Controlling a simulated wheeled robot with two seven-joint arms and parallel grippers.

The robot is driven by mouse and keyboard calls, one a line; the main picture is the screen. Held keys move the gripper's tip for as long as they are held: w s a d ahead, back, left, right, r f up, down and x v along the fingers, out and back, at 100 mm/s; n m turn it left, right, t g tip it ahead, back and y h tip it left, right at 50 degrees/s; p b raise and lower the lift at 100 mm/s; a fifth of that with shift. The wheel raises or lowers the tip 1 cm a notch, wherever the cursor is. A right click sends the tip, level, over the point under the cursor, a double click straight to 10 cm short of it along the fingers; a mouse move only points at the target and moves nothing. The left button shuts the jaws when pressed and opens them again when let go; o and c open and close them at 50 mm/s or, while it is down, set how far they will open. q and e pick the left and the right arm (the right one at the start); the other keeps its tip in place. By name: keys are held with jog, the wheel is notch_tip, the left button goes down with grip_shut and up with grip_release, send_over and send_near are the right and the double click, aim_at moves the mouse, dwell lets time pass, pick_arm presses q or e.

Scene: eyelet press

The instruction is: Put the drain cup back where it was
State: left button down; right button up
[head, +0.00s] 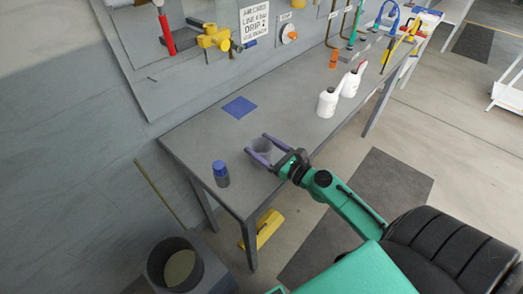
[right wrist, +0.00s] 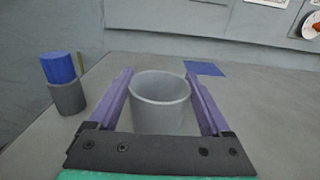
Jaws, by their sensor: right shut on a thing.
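The drain cup (head: 262,147) is a grey, open-topped cup near the front edge of the bench, towards its left end. My right gripper (head: 256,143) has its two purple fingers along opposite sides of the cup and is shut on it. In the right wrist view the cup (right wrist: 160,112) stands upright between the fingers, and I see no contents. I cannot tell whether its base touches the bench. A flat blue square (head: 239,107) lies on the bench beyond the cup; it also shows in the right wrist view (right wrist: 204,68). My left gripper is not in view.
A blue-capped grey jar (head: 221,175) stands left of the cup; it also shows in the right wrist view (right wrist: 66,88). White bottles (head: 327,103) stand further right. The grey bench (head: 190,150) is clear between the cup and the blue square. A dark bin (head: 174,264) is below left.

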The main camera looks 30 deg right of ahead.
jog(key=shift+f, duration=0.15)
jog(key=o, duration=0.9)
jog(key=shift+r, duration=0.2)
jog(key=b+v, duration=0.3)
jog(key=v, duration=0.2)
jog(key=f+b+v, duration=0.1)
jog(key=b+v, duration=0.1)
jog(key=v, duration=0.1)
jog(key=shift+s+d+b, duration=0.1)
jog(key=shift+s+b, duration=0.1)
jog(key=shift+b, duration=0.15)
jog(key=s, duration=0.2)
jog(key=s+d+r, duration=0.1)
jog(key=shift+s+b, duration=0.25)
jog(key=shift+b, duration=0.05)
